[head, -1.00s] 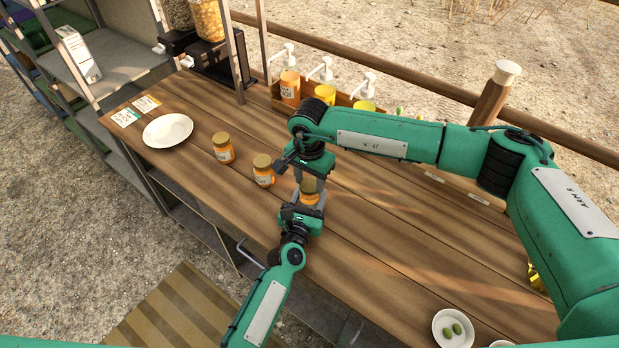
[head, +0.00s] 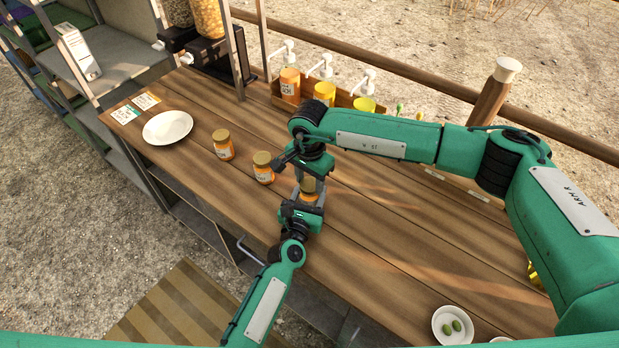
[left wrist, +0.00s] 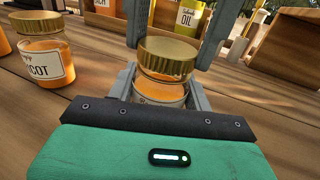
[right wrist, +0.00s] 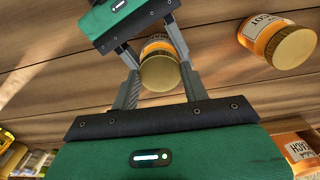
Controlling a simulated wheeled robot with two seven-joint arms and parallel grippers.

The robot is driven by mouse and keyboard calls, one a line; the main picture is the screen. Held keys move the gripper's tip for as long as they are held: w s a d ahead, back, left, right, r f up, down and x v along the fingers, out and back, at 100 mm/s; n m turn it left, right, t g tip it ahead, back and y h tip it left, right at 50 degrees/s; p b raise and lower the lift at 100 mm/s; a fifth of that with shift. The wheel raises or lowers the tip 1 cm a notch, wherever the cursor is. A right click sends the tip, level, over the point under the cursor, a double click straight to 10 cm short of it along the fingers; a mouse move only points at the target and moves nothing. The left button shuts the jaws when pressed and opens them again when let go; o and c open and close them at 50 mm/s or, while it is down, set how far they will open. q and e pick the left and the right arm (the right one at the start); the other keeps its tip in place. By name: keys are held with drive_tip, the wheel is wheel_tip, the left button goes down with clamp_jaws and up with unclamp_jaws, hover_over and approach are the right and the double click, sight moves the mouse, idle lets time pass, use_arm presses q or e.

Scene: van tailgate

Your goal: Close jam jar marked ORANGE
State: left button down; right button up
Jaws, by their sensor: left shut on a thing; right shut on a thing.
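A jam jar with orange contents (left wrist: 160,92) stands on the wooden table between my grippers; its label is mostly hidden and I cannot read it. Its gold lid (left wrist: 167,56) is on top of the jar, and in the left wrist view a pale band of glass shows under it. My left gripper (head: 307,201) is shut around the jar's body from the front. My right gripper (head: 310,182) comes from above and is shut on the lid, which also shows between its fingers in the right wrist view (right wrist: 160,73). I cannot tell how far the lid is screwed on.
Two closed orange jars stand left of my grippers, one nearer (head: 264,168) and one farther (head: 223,145); the nearer label ends in COT. A white plate (head: 167,128) lies beyond. A wooden box of pump bottles (head: 308,97) stands at the back. A bowl of olives (head: 453,327) is front right.

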drive_tip(key=m, duration=0.4)
drive_tip(key=shift+m, duration=0.4)
drive_tip(key=m, duration=1.5)
drive_tip(key=shift+w+m, duration=0.1)
drive_tip(key=shift+m, duration=0.2)
drive_tip(key=m, duration=1.2)
drive_tip(key=shift+m, duration=0.3)
drive_tip(key=m, duration=0.6)
drive_tip(key=shift+f, duration=0.1)
drive_tip(key=m, duration=0.6)
drive_tip(key=shift+d+m, duration=0.1)
drive_tip(key=shift+m, duration=0.3)
drive_tip(key=m, duration=0.5)
